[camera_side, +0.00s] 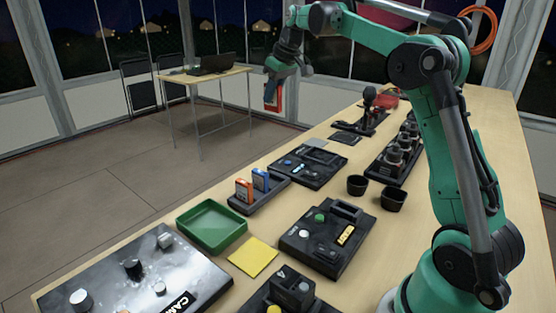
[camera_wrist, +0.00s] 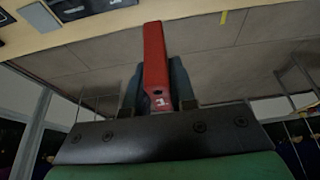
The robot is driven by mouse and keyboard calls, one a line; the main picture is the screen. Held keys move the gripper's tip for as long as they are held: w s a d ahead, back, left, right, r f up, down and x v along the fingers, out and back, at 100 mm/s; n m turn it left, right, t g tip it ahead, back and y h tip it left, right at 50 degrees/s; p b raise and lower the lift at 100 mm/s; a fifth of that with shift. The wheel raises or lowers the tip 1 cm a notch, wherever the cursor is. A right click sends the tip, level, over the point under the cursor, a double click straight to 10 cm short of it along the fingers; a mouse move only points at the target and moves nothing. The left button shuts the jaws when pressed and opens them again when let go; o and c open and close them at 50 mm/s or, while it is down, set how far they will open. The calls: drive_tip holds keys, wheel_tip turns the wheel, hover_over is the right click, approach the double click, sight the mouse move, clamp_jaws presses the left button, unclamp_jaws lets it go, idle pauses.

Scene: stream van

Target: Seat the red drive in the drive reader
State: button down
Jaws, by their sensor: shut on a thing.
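My gripper (camera_side: 271,98) is raised high beyond the table's far-left edge, over the floor. In the wrist view the red drive (camera_wrist: 155,58) is a long red block with a white mark, clamped between my two dark fingers (camera_wrist: 158,90). Dark devices stand on the table: one with blue details (camera_side: 309,165), one with a green button and yellow label (camera_side: 327,240). I cannot tell which is the drive reader.
A dark rack (camera_side: 272,198) holds an orange drive (camera_side: 243,191) and a blue drive (camera_side: 261,180). A green tray (camera_side: 211,226), a yellow pad (camera_side: 253,257), a switcher panel (camera_side: 135,285) and black cups (camera_side: 357,186) crowd the table. The air around my gripper looks clear.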

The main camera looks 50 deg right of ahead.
wheel_tip(320, 180, down, 20)
drive_tip(key=shift+r, duration=0.2)
idle(0.4)
drive_tip(key=shift+f, duration=0.2)
drive_tip(key=c, duration=0.7)
unclamp_jaws()
